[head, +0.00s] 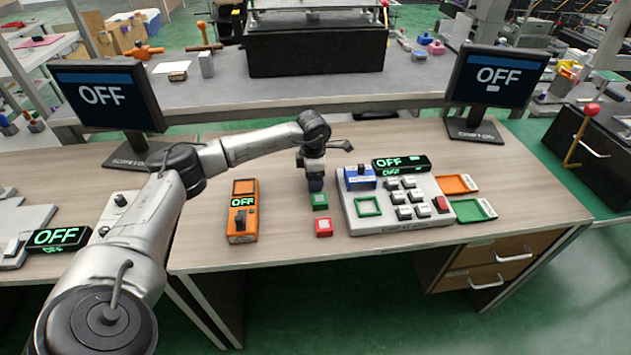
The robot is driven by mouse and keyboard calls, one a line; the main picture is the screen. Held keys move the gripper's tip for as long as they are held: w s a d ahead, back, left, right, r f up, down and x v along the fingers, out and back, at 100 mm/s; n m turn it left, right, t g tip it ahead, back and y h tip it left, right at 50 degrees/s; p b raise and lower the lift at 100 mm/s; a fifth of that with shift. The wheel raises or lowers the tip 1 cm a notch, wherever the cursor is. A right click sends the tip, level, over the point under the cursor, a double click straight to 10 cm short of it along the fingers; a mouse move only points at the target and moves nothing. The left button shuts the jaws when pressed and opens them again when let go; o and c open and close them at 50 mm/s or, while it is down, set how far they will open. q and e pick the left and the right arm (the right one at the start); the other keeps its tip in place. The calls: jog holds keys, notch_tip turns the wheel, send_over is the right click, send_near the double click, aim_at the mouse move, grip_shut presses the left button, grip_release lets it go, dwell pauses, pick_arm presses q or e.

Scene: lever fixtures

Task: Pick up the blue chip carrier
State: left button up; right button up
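My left gripper (314,174) points down over the near table, behind the green chip carrier. A small dark blue piece (316,185), apparently the blue chip carrier, shows right at its fingertips, in line with the green chip carrier (320,201) and the red chip carrier (324,227). The gripper hides most of the blue piece, and the fingers are too small to tell whether they are closed on it. My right gripper is out of view.
A white fixture (385,220) with a blue block (360,179), a green frame and several grey keys stands just right. An orange switch box (242,212) stands left. Orange (456,184) and green (473,210) trays lie right. Monitors (105,95) (497,78) read OFF.

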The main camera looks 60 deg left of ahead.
pick_arm(q)
jog(key=c, duration=1)
jog(key=shift+r, duration=0.1)
